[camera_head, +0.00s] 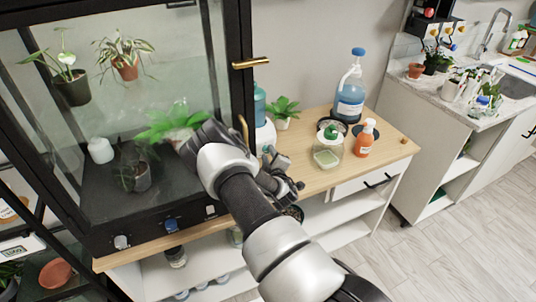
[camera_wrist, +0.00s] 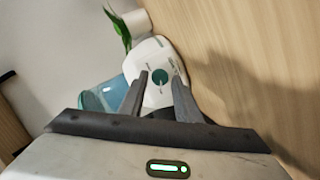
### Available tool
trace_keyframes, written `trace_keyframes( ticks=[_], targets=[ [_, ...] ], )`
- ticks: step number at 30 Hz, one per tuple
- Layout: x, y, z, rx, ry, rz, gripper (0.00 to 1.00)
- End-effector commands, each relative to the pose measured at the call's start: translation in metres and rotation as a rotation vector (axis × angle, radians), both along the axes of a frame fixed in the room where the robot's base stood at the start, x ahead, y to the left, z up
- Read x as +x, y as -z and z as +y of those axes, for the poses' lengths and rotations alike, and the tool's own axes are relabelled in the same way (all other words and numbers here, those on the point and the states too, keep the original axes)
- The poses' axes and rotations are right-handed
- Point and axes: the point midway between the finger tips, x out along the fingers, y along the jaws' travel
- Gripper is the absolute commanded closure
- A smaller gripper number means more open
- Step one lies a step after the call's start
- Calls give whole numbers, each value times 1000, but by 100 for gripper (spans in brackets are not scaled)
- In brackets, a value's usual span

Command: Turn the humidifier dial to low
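The humidifier has a white body (camera_wrist: 160,55) and a teal see-through tank (camera_wrist: 102,96) in the wrist view. Its round dark green dial (camera_wrist: 160,76) is on the white face, with small dark marks around it too small to read. In the head view its tank (camera_head: 260,103) and part of its white base (camera_head: 265,134) show beside the glass cabinet; the dial is hidden there. My gripper (camera_wrist: 158,82) is open and empty, its two fingers pointing at the white face, one on each side of the dial. I cannot tell whether they touch it. My gripper also shows in the head view (camera_head: 277,167).
The glass plant cabinet (camera_head: 246,40) stands close at the left of my arm, with knobs along its base. On the wooden top (camera_head: 395,148) are a potted plant (camera_head: 283,112), a blue-capped bottle (camera_head: 350,95), an orange bottle (camera_head: 366,136) and a green-topped jar (camera_head: 329,148).

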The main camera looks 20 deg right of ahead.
Motion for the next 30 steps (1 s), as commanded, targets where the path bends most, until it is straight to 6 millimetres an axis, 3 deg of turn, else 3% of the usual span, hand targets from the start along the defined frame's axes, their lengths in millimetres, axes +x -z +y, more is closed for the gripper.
trace_keyframes(
  ticks=[4, 13, 14, 19, 30],
  targets=[
    [11, 3, -2, 0, -1, -1, 70],
    [14, 3, -3, 0, 0, 1, 70],
    [14, 3, -3, 0, 0, 1, 71],
    [14, 3, -3, 0, -1, 1, 100],
    [14, 2, -4, 60, 2, 2, 100]
  ],
)
